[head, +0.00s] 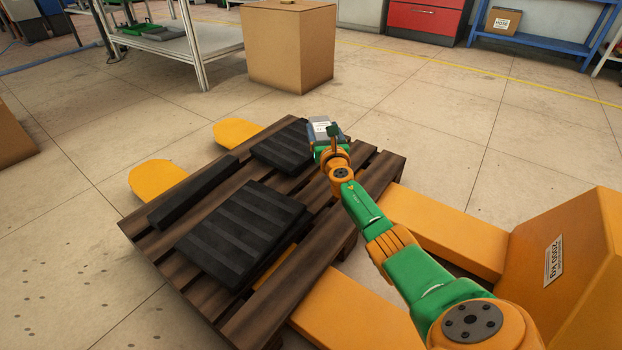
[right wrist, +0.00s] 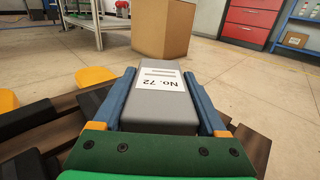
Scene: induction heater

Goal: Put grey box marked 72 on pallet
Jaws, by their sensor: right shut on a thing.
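The grey box marked "No. 72" (right wrist: 162,100) is held between the two blue fingers of my right gripper (right wrist: 165,105), with its white label showing in the right wrist view. In the head view the grey box (head: 319,124) is small and partly hidden by my right gripper (head: 325,135). It is at the far right part of the wooden pallet (head: 385,170); I cannot tell whether it touches the boards. My left gripper does not show.
Two flat black ribbed pieces (head: 243,230) and a long black bar (head: 193,192) lie on the pallet. An orange pallet jack (head: 450,230) sits under it, its body at right. A large cardboard box (head: 288,45) stands beyond. Floor around is mostly clear.

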